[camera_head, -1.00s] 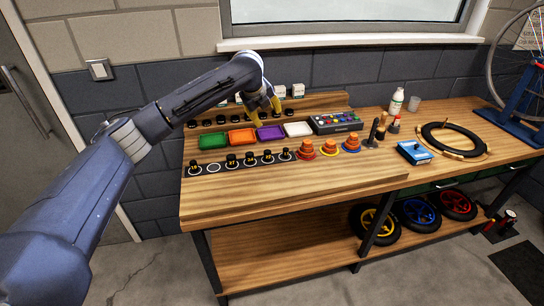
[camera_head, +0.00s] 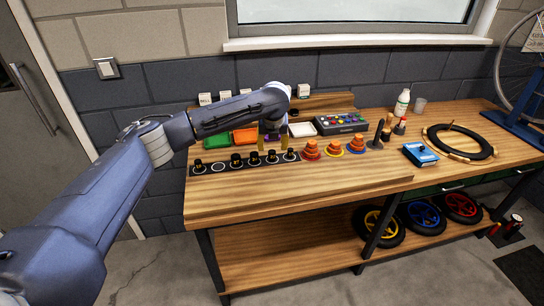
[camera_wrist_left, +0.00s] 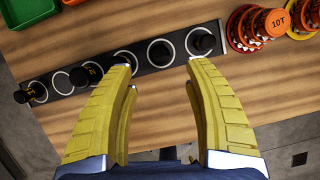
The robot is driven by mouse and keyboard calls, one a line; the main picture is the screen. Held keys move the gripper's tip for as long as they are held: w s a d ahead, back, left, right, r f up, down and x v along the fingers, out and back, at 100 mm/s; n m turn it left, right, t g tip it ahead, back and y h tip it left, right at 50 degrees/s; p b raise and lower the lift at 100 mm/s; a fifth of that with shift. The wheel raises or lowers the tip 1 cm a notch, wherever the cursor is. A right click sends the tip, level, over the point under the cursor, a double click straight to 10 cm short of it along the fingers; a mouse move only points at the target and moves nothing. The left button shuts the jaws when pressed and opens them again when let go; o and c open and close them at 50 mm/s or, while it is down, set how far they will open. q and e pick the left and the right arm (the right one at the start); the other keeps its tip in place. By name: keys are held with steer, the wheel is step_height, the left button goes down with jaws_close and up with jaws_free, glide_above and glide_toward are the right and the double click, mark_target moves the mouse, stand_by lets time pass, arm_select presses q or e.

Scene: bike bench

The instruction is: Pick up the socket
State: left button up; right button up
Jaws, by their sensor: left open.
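Several small black sockets stand upright in white rings on a dark strip (camera_head: 218,167), which also crosses the top of the left wrist view (camera_wrist_left: 179,49). One ring in the head view is empty, second from the left. The rightmost socket (camera_head: 290,155) sits nearest the orange sprocket stacks. My left gripper (camera_head: 273,144) is open, its yellow fingers pointing down at the right part of the strip. In the left wrist view, a socket (camera_wrist_left: 160,53) shows in the gap beyond the fingertips, and the end socket (camera_wrist_left: 202,43) lies just past the right finger. Nothing is between the fingers. My right gripper is out of view.
Stepped sprocket stacks (camera_head: 312,150) stand right of the strip. Green (camera_head: 217,141), orange and white (camera_head: 301,130) trays lie behind it. A blue box (camera_head: 420,154) and a black tyre ring (camera_head: 459,142) are farther right. The bench front (camera_head: 300,185) is clear.

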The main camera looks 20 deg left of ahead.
mark_target(272, 153)
arm_select(q)
steer(key=shift+x, duration=3.95)
steer(key=shift+s, duration=0.15)
steer(key=shift+c, duration=0.4)
jaws_close()
